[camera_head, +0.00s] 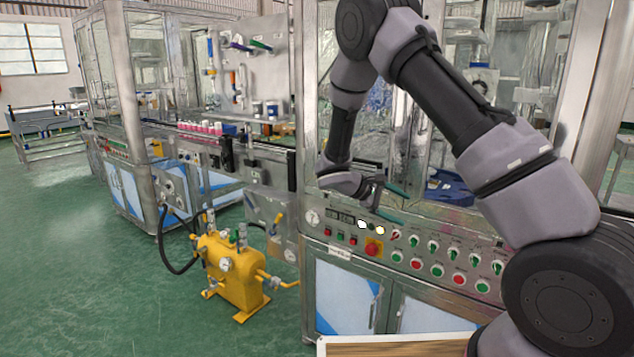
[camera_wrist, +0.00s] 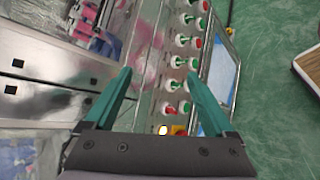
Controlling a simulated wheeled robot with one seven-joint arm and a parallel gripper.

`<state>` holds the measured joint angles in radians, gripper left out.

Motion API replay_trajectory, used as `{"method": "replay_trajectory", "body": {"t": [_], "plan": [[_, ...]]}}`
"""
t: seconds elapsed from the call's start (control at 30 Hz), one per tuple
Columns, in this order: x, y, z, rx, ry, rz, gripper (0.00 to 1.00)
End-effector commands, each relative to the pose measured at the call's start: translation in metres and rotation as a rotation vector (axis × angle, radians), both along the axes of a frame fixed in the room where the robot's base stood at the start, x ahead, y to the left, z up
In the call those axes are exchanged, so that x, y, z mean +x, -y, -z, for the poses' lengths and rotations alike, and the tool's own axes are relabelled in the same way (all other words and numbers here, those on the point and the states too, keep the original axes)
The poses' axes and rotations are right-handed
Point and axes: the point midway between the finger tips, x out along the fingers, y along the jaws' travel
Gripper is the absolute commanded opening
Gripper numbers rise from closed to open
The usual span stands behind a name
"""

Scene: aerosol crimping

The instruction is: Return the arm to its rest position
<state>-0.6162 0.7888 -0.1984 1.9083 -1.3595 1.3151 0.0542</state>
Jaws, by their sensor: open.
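My gripper (camera_head: 393,202) is in front of the machine, just above its control panel (camera_head: 444,262). In the wrist view my gripper (camera_wrist: 160,88) shows two green fingers spread wide apart with nothing between them. My arm bends up and over from the right side of the head view and comes down to the panel. The panel carries rows of green and red knobs and buttons, and a large red button on a yellow base (camera_head: 373,247). In the wrist view the panel's knobs (camera_wrist: 182,62) lie beyond and between the fingertips. I cannot tell whether the fingers touch anything.
A yellow tank (camera_head: 231,270) with gauges and a black hose stands on the green floor at left of the panel. A conveyor with pink-capped cans (camera_head: 200,128) runs behind it. A wooden-topped table (camera_head: 400,346) is at the bottom edge. The floor at left is clear.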

Motion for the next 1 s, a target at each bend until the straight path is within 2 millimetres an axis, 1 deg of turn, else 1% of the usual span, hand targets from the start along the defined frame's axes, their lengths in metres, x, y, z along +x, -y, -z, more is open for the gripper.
{"method": "replay_trajectory", "body": {"t": [0.03, 0.1, 0.3, 0.43, 0.7, 0.9, 1.0], "plan": [[-0.008, 0.008, -0.021, 0.067, 0.025, 0.059, 0.89], [-0.022, 0.017, -0.044, 0.158, 0.053, 0.136, 0.89], [-0.067, 0.033, -0.105, 0.420, 0.148, 0.334, 0.89], [-0.098, 0.038, -0.142, 0.591, 0.223, 0.443, 0.89], [-0.163, 0.038, -0.210, 0.938, 0.413, 0.620, 0.89], [-0.211, 0.031, -0.253, 1.184, 0.581, 0.707, 0.89], [-0.232, 0.025, -0.270, 1.297, 0.667, 0.734, 0.89]]}}
